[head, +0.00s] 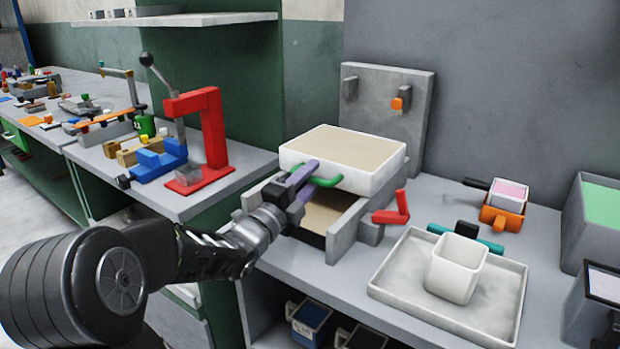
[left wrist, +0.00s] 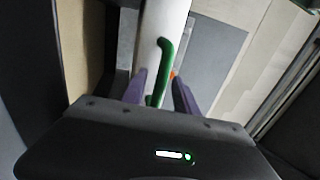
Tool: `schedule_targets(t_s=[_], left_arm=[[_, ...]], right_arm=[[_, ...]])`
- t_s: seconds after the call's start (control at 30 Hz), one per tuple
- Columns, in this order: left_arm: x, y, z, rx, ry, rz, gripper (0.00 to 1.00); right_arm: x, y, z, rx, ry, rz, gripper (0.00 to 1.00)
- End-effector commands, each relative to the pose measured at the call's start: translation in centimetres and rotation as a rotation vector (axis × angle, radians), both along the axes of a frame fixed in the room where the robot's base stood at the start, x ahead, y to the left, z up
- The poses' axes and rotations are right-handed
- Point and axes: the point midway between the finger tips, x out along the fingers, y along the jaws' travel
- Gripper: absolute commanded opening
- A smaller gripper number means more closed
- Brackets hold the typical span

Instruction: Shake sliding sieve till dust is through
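The sieve (head: 340,172) is a white box with a beige mesh or fill on top, resting on a grey stand (head: 350,232). A green handle (head: 326,182) sticks out of its front. My left gripper (head: 310,185) has its purple fingers at this handle. In the left wrist view the green handle (left wrist: 165,55) runs between the two fingers (left wrist: 160,88), with a gap beside the right finger, so the gripper looks open around it. Under the sieve is a beige-floored space (head: 322,216). Dust cannot be made out. My right gripper is not in view.
A red handle (head: 391,210) lies right of the stand. A white tray (head: 388,289) holds a white cup (head: 456,268). A red press (head: 207,130) stands on the left bench. A grey panel (head: 388,115) rises behind the sieve.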

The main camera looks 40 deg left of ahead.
Motion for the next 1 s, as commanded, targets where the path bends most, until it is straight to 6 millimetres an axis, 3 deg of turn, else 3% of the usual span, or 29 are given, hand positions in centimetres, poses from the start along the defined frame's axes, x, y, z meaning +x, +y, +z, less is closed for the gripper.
schedule_targets(t_s=[0.07, 0.5, 1.0], left_arm=[[-0.02, 0.01, 0.00, 0.000, 0.000, 0.000, 0.36], [-0.05, 0.03, 0.00, 0.000, 0.000, 0.001, 0.00], [-0.05, 0.04, 0.00, 0.000, 0.000, 0.001, 0.00]], right_arm=[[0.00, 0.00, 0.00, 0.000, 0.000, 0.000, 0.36], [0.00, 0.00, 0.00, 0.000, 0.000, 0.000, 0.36], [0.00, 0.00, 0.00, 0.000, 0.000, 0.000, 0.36]])
